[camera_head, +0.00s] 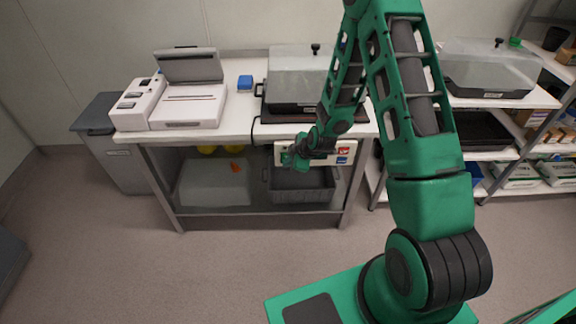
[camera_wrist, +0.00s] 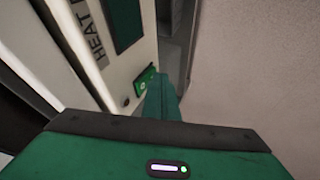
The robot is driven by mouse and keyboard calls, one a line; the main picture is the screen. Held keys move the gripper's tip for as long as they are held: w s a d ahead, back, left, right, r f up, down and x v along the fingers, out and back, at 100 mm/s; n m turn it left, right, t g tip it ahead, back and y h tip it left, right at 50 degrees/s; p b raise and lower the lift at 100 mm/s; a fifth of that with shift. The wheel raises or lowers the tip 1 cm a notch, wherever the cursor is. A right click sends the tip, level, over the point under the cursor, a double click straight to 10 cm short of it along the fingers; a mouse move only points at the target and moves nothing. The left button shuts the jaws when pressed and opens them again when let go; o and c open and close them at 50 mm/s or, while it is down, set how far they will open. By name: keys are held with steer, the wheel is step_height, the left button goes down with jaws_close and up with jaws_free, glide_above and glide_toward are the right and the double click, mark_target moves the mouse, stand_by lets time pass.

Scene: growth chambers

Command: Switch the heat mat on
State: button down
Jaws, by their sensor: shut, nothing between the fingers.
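The heat mat's pale control panel (camera_head: 318,160) is on the front edge of the middle bench, partly hidden by my arm. In the wrist view the panel (camera_wrist: 126,68) shows the letters "HEAT" and a dark green display (camera_wrist: 124,22). A small green switch (camera_wrist: 145,82) with a light mark sits near its lower end, beside a small dark knob (camera_wrist: 126,101). My gripper (camera_wrist: 162,84) is shut and empty, its tip right beside the green switch; I cannot tell whether they touch. In the head view my gripper (camera_head: 288,158) is at the panel's left end.
A clear-lidded tray (camera_head: 297,75) stands on the bench behind the panel. Bins sit on the lower shelf. The floor (camera_head: 250,255) in front is clear.

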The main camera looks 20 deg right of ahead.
steer(key=shift+w+f, duration=0.1)
steer(key=shift+w, duration=0.1)
stand_by(0.3)
steer(key=shift+w+r, duration=0.1)
steer(key=shift+r, duration=0.75)
steer(key=shift+d, duration=0.1)
